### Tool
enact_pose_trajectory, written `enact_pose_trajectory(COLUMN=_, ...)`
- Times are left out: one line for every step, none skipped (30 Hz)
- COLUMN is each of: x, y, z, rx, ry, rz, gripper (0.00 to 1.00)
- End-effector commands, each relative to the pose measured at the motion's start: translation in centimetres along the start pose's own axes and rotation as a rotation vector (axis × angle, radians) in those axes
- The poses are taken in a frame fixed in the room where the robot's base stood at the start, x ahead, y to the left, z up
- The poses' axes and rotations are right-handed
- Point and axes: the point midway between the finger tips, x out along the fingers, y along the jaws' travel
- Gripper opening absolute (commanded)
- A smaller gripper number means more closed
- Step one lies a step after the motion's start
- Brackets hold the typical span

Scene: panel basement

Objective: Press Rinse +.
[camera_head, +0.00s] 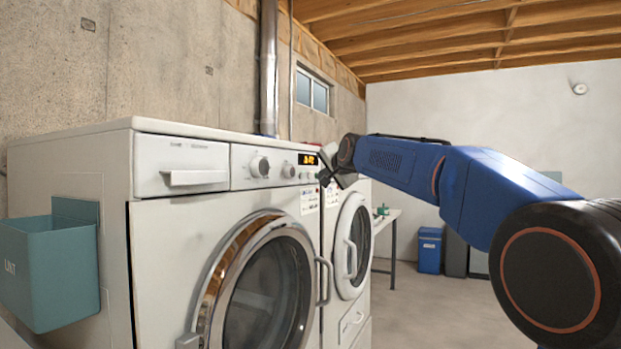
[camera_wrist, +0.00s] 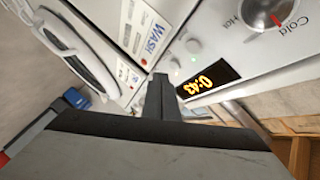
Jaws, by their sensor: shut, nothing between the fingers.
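The front washer's control panel (camera_head: 240,165) carries an orange-lit display (camera_head: 308,159) at its right end. In the wrist view the display (camera_wrist: 208,80) reads about 0:43, with small round buttons (camera_wrist: 193,45) beside it. No label reading Rinse + is legible, so I cannot tell which button it is. My gripper (camera_head: 325,178) is at the right end of the panel, just beside the display. In the wrist view my gripper (camera_wrist: 159,80) is shut and empty, its tips close to the buttons. I cannot tell whether they touch; the tips may hide part of the panel.
A Hot/Cold knob (camera_wrist: 270,12) sits beyond the display. The washer's round door (camera_head: 262,285) is below the panel, with a second machine (camera_head: 352,245) to its right. A teal lint bin (camera_head: 48,270) hangs at left. A blue bin (camera_head: 430,250) stands farther back on open floor.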

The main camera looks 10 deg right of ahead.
Motion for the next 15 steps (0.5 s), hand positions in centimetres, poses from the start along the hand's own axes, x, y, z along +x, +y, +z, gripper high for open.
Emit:
enact_pose_trajectory(x=-0.4, y=0.2, z=-0.4, rx=0.001, ry=0.002, rz=0.000, gripper=0.00)
enact_pose_trajectory(x=-0.6, y=0.3, z=-0.5, rx=0.001, ry=0.003, rz=0.000, gripper=0.00)
enact_pose_trajectory(x=-0.8, y=0.5, z=-0.7, rx=0.001, ry=0.002, rz=0.000, gripper=0.00)
enact_pose_trajectory(x=-1.0, y=0.6, z=-0.8, rx=0.001, ry=0.002, rz=0.000, gripper=0.00)
enact_pose_trajectory(x=-1.1, y=0.7, z=-0.8, rx=0.001, ry=0.002, rz=0.000, gripper=0.00)
enact_pose_trajectory(x=-1.3, y=0.9, z=-1.0, rx=0.001, ry=0.001, rz=0.000, gripper=0.00)
enact_pose_trajectory(x=-1.5, y=1.1, z=-1.1, rx=0.001, ry=0.001, rz=0.000, gripper=0.00)
enact_pose_trajectory(x=-1.7, y=1.2, z=-1.2, rx=0.001, ry=0.002, rz=0.001, gripper=0.00)
enact_pose_trajectory(x=-1.9, y=1.4, z=-1.4, rx=0.001, ry=0.002, rz=0.000, gripper=0.00)
enact_pose_trajectory(x=-2.1, y=1.5, z=-1.6, rx=0.001, ry=0.002, rz=0.000, gripper=0.00)
enact_pose_trajectory(x=-2.3, y=1.6, z=-1.7, rx=0.001, ry=0.002, rz=0.000, gripper=0.00)
enact_pose_trajectory(x=-2.5, y=1.7, z=-1.9, rx=0.001, ry=0.002, rz=0.000, gripper=0.00)
enact_pose_trajectory(x=-2.7, y=1.8, z=-1.9, rx=0.001, ry=0.002, rz=0.000, gripper=0.00)
enact_pose_trajectory(x=-2.8, y=2.0, z=-2.1, rx=0.001, ry=0.001, rz=0.000, gripper=0.00)
enact_pose_trajectory(x=-3.0, y=2.1, z=-2.2, rx=0.001, ry=0.001, rz=0.001, gripper=0.00)
